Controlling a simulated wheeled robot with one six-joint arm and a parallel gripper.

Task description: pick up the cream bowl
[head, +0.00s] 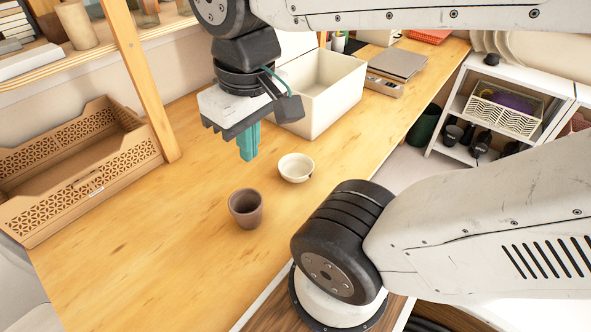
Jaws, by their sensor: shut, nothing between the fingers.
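The cream bowl (296,168) stands upright on the wooden table, right of the picture's middle line of the tabletop. It looks empty. My gripper (249,153) has teal fingers that are shut with nothing between them. The fingers point down, to the left of the bowl and apart from it. In this single view I cannot tell exactly how high the fingertips are above the table.
A brown cup (246,209) stands just in front of the bowl. A large cream bin (335,99) is behind it. A patterned wooden crate (100,168) and a wooden post (146,85) are at the left. A scale (384,84) is farther back. The front left tabletop is clear.

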